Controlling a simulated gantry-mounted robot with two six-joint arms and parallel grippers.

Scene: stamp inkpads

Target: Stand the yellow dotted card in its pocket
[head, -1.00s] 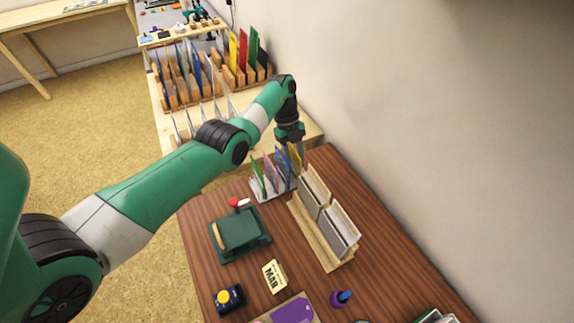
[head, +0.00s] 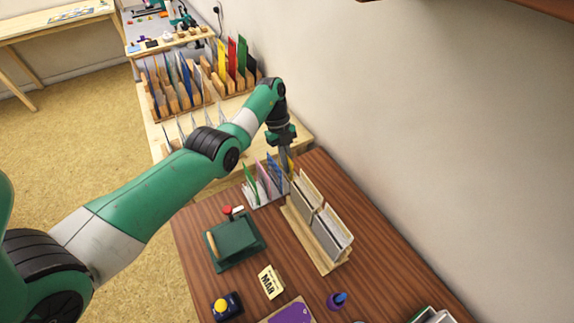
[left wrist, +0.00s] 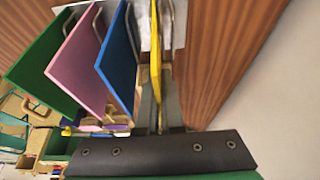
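The yellow card (left wrist: 156,60) stands on edge at the end of a small pale rack (head: 266,200), beside the blue card (left wrist: 117,62). In the head view only a sliver of the yellow card (head: 291,164) shows. My left gripper (left wrist: 160,108) points down over the rack, its two grey fingers close on both sides of the yellow card, shut on it. In the head view my left gripper (head: 285,158) hides part of the card. The card's dots and its lower edge in the pocket are not clear. My right gripper is not in view.
Pink (left wrist: 82,66) and green (left wrist: 45,65) cards stand in the same rack. A wooden holder with grey cards (head: 325,225) is close on the right. A green pad (head: 235,243), a MAR block (head: 270,282) and an inkpad with a yellow knob (head: 226,307) lie nearer.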

